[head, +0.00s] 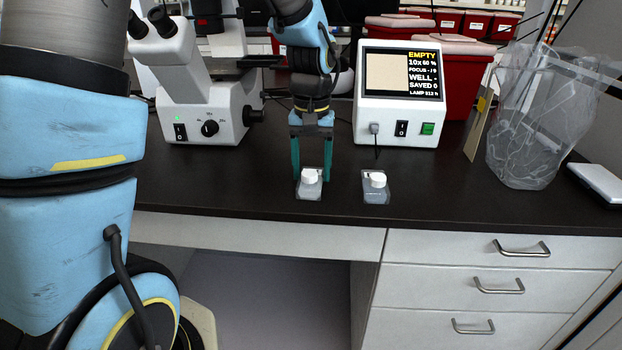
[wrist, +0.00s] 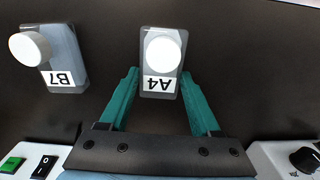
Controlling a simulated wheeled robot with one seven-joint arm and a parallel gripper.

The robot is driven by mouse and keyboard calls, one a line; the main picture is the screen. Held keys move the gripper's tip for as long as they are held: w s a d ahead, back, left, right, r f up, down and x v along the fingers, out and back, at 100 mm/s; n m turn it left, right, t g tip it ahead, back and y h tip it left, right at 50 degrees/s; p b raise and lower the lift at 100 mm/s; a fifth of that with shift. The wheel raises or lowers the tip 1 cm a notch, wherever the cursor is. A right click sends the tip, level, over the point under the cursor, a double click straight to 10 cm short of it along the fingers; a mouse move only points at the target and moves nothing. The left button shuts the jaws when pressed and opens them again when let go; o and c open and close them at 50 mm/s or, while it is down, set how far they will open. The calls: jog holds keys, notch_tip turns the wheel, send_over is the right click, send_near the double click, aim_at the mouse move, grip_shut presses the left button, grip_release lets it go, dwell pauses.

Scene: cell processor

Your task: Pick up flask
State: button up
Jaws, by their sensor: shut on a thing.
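A clear flask with a white cap (head: 309,188) is on the dark bench near its front edge. In the wrist view the same flask (wrist: 161,50) carries the label A4. My gripper (head: 312,174) points down and is shut on this flask, with a teal finger along each side. A second flask with a white cap (head: 376,190) stands apart to the right in the head view. In the wrist view it (wrist: 65,60) is on the left and its label reads B7.
A white microscope (head: 200,100) stands at the back left. A white device with a screen (head: 397,120) stands behind the flasks. A clear bag (head: 530,130) and red bins (head: 450,75) are on the right. The bench front is mostly bare.

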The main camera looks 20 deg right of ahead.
jog(key=shift+r, duration=0.1)
notch_tip(320, 180, up, 10)
jog(key=b, duration=0.1)
dwell(0.3)
jog(key=o, duration=0.8)
grip_shut()
